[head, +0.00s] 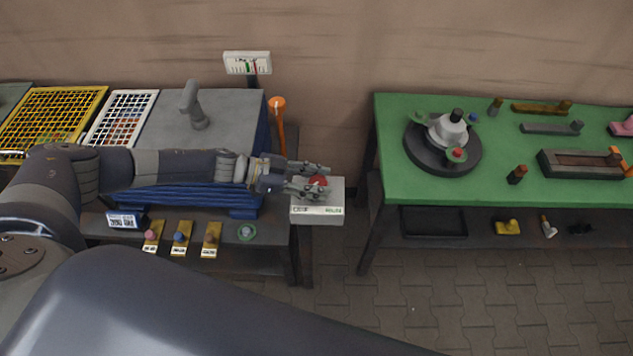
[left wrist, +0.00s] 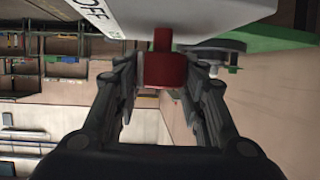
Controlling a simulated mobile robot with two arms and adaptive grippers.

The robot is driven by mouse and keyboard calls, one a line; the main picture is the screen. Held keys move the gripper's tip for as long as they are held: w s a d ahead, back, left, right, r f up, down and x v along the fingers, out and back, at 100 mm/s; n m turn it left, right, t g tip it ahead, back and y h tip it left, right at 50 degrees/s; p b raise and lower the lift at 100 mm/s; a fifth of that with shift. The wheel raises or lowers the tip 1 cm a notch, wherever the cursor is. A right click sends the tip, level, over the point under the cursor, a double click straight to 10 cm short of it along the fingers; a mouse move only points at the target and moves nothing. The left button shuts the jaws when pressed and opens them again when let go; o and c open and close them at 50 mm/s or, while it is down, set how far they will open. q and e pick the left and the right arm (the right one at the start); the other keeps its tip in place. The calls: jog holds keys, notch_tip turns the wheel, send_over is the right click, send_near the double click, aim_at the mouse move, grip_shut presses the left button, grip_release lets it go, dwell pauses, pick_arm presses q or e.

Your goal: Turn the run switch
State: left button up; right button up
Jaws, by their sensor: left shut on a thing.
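The run switch is a red knob (left wrist: 165,70) on a pale switch box (head: 318,213). The box stands between the two benches in the head view, and dark lettering reading OFF shows on its face (left wrist: 125,14) in the left wrist view. My left gripper (head: 318,182) reaches in from the left over the box and is shut on the red knob, with a finger on each side of it. The red knob also shows between the fingers in the head view (head: 317,181). The fingers partly hide it there. My right gripper is not in view.
A green-topped bench (head: 500,180) with a round dark fixture (head: 415,155) stands to the right. A grey bench (head: 235,108) with a yellow-framed grid tray (head: 104,92) is on the left. An orange-topped post (head: 278,104) stands close behind the gripper. Paved floor lies open in front.

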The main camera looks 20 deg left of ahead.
pick_arm(q)
jog(key=shift+d, duration=0.1)
dwell(0.3)
jog(key=o, duration=1.1)
jog(key=shift+c, duration=0.2)
jog(key=shift+w+f, duration=0.1)
jog(key=v, duration=1.2)
